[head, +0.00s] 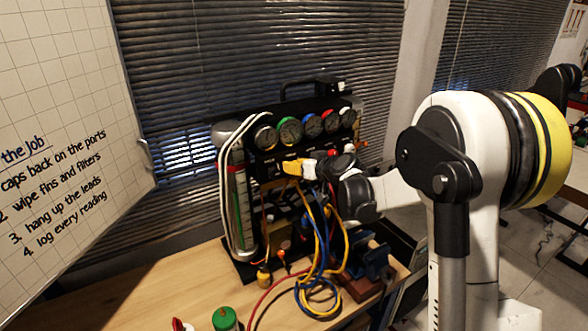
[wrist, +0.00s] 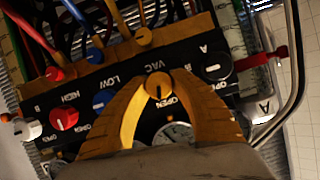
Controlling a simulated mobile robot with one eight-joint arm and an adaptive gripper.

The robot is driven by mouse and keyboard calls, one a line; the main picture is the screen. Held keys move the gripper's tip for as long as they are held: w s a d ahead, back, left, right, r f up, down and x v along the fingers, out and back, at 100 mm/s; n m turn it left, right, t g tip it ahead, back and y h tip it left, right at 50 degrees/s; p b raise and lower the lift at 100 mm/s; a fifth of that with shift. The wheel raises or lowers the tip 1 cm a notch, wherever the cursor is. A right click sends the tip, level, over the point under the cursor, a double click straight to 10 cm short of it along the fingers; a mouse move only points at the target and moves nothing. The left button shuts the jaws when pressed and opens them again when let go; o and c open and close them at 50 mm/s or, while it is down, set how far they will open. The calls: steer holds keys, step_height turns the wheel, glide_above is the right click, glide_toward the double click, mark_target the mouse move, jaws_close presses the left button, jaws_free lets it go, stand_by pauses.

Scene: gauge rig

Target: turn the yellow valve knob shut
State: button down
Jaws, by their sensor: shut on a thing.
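The yellow valve knob (wrist: 158,86) sits on the black panel under the word VAC in the wrist view, with OPEN printed close by. A short dark mark shows on its face. My gripper (wrist: 160,80) has its two orange-yellow fingers closed on the knob, one on each side. In the head view my gripper (head: 293,167) reaches from the right to the front of the gauge rig (head: 270,143), below the gauges. There the knob is hidden behind the fingers.
Beside the held knob are a blue knob (wrist: 103,102), a red knob (wrist: 64,117) and a black knob (wrist: 217,66). Coloured hoses (head: 322,262) hang below the panel to the bench (head: 213,273). A clear cylinder (head: 240,195) stands at the rig's left. A vise (head: 374,262) is at right.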

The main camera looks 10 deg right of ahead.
steer(key=m+y+b, duration=0.3)
steer(key=m+b, duration=0.1)
steer(key=m, duration=0.1)
steer(key=shift+f, duration=0.2)
steer(key=m+y+b, duration=0.2)
steer(key=m, duration=0.1)
steer(key=shift+b, duration=0.35)
steer(key=shift+m+t+y+b, duration=0.3)
steer(key=shift+m+y+b, duration=0.35)
steer(key=shift+m, duration=0.55)
steer(key=shift+r, duration=0.1)
steer(key=c, duration=1.1)
jaws_free()
steer(key=shift+o, duration=0.2)
